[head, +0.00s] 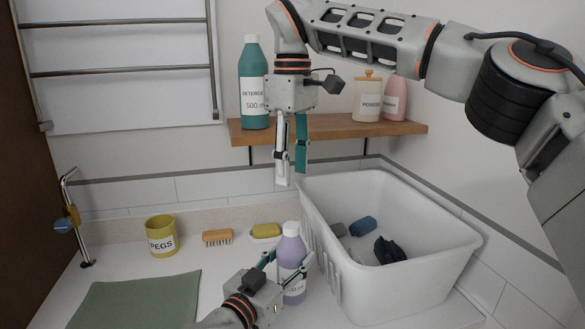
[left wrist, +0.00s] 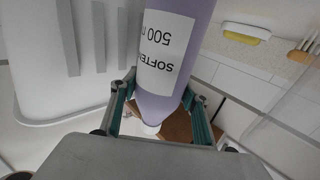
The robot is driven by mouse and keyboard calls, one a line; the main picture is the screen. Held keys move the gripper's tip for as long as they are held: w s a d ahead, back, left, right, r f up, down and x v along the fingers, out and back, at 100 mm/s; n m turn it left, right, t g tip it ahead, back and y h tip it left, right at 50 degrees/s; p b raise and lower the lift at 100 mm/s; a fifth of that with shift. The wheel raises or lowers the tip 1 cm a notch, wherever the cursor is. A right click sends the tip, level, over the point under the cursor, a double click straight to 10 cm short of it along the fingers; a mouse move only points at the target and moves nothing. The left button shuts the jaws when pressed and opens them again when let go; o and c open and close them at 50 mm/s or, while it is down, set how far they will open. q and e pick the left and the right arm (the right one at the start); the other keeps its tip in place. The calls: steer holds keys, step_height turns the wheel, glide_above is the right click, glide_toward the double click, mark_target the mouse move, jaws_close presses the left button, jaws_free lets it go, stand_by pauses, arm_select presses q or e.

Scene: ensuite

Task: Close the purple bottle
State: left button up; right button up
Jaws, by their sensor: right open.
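The purple bottle (head: 292,249) stands upright on the counter, left of the white basket. Its label, partly hidden, also shows upside down in the left wrist view (left wrist: 166,45). Its top is whitish; I cannot tell whether that is a cap or a bare neck. My left gripper (head: 291,263) has one finger on each side of the bottle, against it, and appears shut on it. In the left wrist view the fingers (left wrist: 160,100) flank the bottle near its shoulder. My right gripper (head: 291,170) hangs above the bottle, pointing down, open and empty.
A white basket (head: 455,240) with dark cloths stands right of the bottle. A pegs pot (head: 161,236), a brush (head: 217,237), a yellow sponge (head: 266,230) and a green mat (head: 135,300) lie left. A shelf (head: 335,132) behind holds a detergent bottle (head: 253,85) and other containers.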

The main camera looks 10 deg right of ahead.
arm_select(q)
steer(key=o, duration=0.5)
steer(key=v, duration=1.2)
steer(key=shift+a, duration=0.1)
